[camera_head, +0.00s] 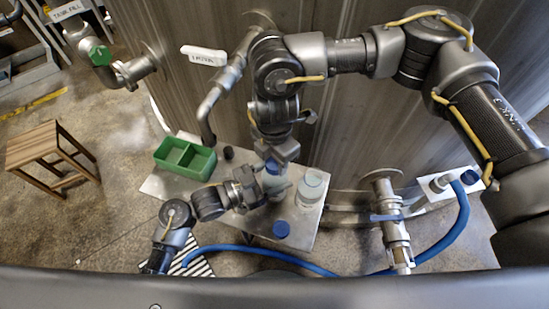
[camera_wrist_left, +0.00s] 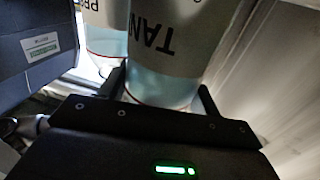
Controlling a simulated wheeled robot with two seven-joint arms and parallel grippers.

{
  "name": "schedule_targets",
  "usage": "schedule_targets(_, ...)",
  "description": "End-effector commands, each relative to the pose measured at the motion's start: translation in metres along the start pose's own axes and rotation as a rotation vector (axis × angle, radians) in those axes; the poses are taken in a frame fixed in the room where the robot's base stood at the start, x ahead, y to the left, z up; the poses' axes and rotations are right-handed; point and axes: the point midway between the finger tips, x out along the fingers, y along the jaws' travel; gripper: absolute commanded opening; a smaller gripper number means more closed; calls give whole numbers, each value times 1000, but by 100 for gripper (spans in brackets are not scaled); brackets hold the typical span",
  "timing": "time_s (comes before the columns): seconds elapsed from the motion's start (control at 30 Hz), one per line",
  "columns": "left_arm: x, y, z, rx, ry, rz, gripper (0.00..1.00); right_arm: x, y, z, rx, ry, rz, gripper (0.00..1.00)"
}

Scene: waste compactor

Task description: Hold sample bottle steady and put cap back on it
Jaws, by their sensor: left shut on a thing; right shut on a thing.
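The sample bottle (camera_head: 273,184) stands upright on the metal shelf, pale with a bluish top. My left gripper (camera_head: 258,188) is shut around its side. In the left wrist view the bottle (camera_wrist_left: 165,60), with an upside-down label starting "TAN", sits between my left fingers (camera_wrist_left: 160,92). My right gripper (camera_head: 275,157) points down from above and is shut on a blue cap (camera_head: 272,166) at the bottle's top. Its jaws hide much of the cap, so I cannot tell whether cap and neck touch. The bottle's top is out of the left wrist view.
A second labelled bottle (camera_head: 312,187) stands close on the right. A loose-looking blue cap or lid (camera_head: 281,229) is near the front of the metal shelf (camera_head: 300,235). A green divided tray (camera_head: 185,157) and a small dark round thing (camera_head: 229,153) are at the left. A bent pipe (camera_head: 207,115) hangs behind.

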Motion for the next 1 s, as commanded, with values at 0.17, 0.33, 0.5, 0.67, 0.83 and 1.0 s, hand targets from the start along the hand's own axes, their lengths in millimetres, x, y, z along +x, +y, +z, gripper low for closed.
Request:
schedule_targets(0.17,0,0,0,0,-1,-2,0,0,0,0,-7,1,0,44)
schedule_targets(0.33,0,0,0,0,-1,-1,0,0,0,0,-8,0,0,63)
schedule_targets(0.5,0,0,0,0,-1,-1,0,0,0,0,-9,0,0,63)
schedule_targets(0.67,0,0,0,0,-1,-1,0,-7,1,0,-10,-1,3,63)
schedule_targets(0.83,0,0,0,0,-1,-1,0,-29,1,0,-11,-1,4,63)
schedule_targets(1.0,0,0,0,0,-1,-1,0,-43,0,0,-10,-1,1,63)
